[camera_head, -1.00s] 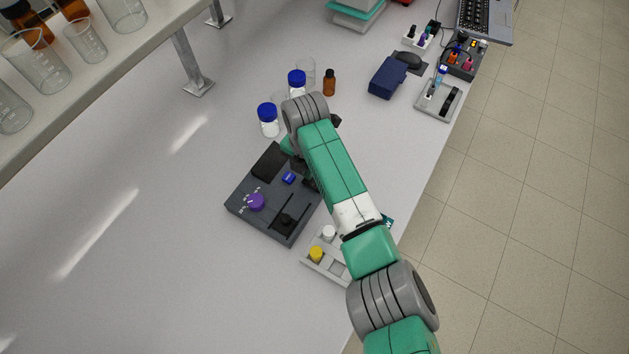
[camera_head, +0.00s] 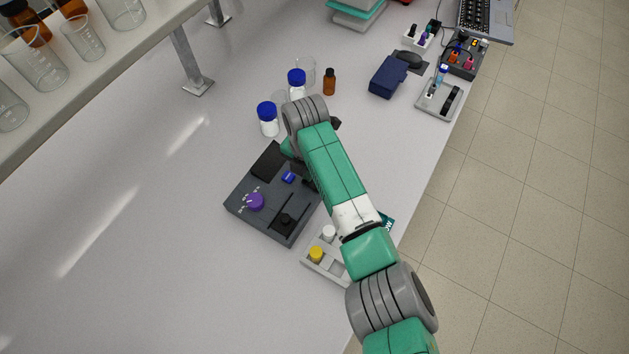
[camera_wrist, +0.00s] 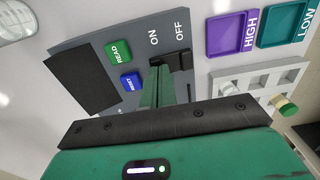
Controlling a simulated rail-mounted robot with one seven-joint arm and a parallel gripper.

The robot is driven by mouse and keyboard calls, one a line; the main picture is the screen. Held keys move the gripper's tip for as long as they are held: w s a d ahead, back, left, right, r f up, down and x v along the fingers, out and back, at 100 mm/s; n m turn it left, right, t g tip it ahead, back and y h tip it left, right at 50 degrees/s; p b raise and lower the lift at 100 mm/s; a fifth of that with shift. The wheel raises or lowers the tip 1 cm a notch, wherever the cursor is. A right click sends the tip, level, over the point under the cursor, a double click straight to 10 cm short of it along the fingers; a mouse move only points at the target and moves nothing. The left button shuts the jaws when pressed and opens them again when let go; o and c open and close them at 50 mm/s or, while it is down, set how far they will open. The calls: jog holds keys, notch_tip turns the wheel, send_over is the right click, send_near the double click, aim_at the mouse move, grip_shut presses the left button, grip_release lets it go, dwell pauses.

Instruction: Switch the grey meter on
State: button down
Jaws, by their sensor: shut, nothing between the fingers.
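The grey meter (camera_head: 245,213) lies on the bench left of my arm, with a dark screen, a purple knob (camera_head: 255,201) and a blue button (camera_head: 288,177). My arm hides part of the meter in the head view.
A pale rack (camera_head: 318,266) with white and yellow caps stands close right of the meter. Purple HIGH (camera_wrist: 231,34) and teal LOW (camera_wrist: 285,24) trays lie beyond it. Blue-capped bottles (camera_head: 268,121) stand behind the meter. The bench left of it is clear.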

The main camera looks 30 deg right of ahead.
jog(key=shift+f, duration=0.35)
jog(key=shift+r, duration=0.1)
notch_tip(320, 180, up, 7)
jog(key=p, duration=0.6)
dwell(0.5)
